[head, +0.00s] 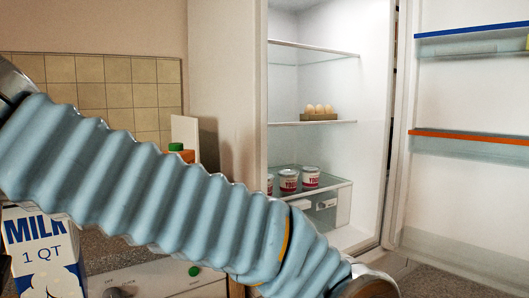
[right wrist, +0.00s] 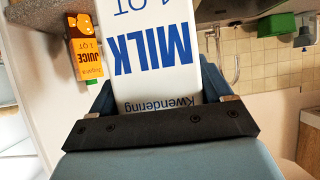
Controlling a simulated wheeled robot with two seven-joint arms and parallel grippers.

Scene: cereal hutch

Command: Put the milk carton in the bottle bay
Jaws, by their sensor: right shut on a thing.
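The white milk carton (head: 42,250) with blue lettering shows at the lower left of the head view, partly cut off and partly covered by my ribbed arm. In the right wrist view the milk carton (right wrist: 150,45) fills the space between the fingers of my right gripper (right wrist: 165,92), which is shut on it. The fridge door (head: 470,185) stands open at the right of the head view. It carries a bay with a blue edge (head: 470,32), one with an orange edge (head: 470,137) and a clear one lower down (head: 465,258). I cannot tell which is the bottle bay. My left gripper is not in view.
The fridge shelves hold eggs (head: 319,112) and several yogurt cups (head: 288,181). A juice carton (right wrist: 83,48) stands on the counter, mostly hidden behind my arm in the head view. My arm crosses the head view. The door bays' middles look clear.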

